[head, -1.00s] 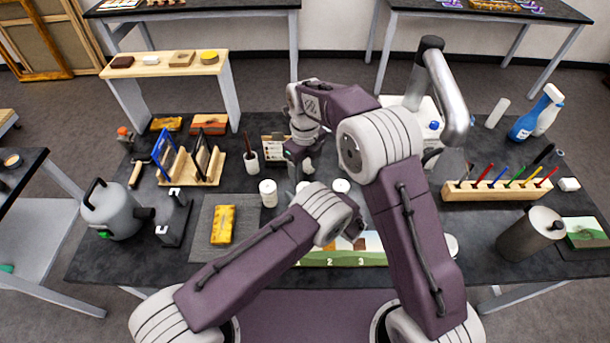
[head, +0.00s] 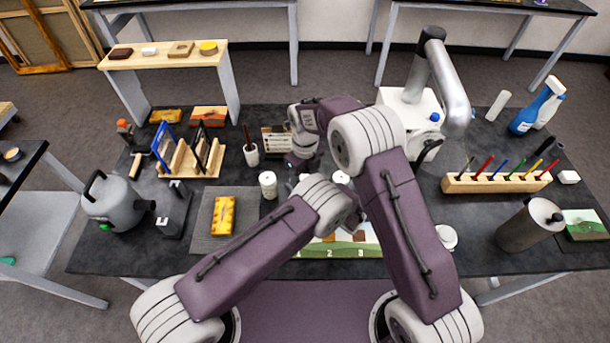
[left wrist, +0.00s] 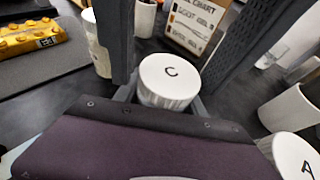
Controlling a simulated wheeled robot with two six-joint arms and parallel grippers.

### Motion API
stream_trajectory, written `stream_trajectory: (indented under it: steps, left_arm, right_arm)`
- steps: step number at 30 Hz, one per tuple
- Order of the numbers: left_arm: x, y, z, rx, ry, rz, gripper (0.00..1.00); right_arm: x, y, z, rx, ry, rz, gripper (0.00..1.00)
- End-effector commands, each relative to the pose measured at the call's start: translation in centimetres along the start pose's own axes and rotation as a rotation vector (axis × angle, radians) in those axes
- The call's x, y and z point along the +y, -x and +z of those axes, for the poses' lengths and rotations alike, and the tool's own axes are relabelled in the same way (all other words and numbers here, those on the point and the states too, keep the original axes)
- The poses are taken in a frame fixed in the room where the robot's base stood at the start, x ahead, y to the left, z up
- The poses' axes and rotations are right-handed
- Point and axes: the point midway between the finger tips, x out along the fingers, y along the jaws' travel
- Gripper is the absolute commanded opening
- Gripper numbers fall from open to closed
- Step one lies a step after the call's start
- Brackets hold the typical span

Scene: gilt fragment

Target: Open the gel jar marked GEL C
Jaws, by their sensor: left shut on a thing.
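The gel jar with a white lid marked C (left wrist: 168,76) stands upright in the left wrist view, with its lid on. My left gripper (left wrist: 165,99) is shut around the jar's side, below the lid. My right gripper (head: 302,168) points down over this spot in the head view. In the left wrist view its two dark perforated fingers flank the lid, apart, with a gap on each side. In the head view my arms and the right gripper hide most of the jar and my left gripper.
A jar marked A (left wrist: 296,158) stands close on the right in the left wrist view. Another white jar (head: 268,185) is to the left. A gel chart (left wrist: 195,22) and a brush cup (head: 251,155) stand behind. A numbered mat (head: 345,248) lies in front.

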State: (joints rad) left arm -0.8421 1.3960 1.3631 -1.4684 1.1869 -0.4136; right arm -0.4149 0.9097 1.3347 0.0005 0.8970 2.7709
Motion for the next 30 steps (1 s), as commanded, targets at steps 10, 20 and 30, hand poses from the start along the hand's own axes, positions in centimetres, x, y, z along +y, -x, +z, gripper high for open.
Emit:
stream_trajectory:
  steps: [10,20,30]
  left_arm:
    - [-0.02,0.01,0.04,-0.001,0.000,0.000,0.00]
    - [-0.03,0.01,0.03,0.000,0.000,-0.001,0.00]
    - [-0.02,0.01,0.04,-0.001,0.000,0.000,0.00]
  right_arm:
    - [-0.01,0.06,0.01,0.000,0.101,0.000,0.00]
    - [-0.01,0.08,0.01,0.000,0.296,0.000,0.00]
    - [-0.02,0.08,0.01,0.000,0.293,0.000,0.66]
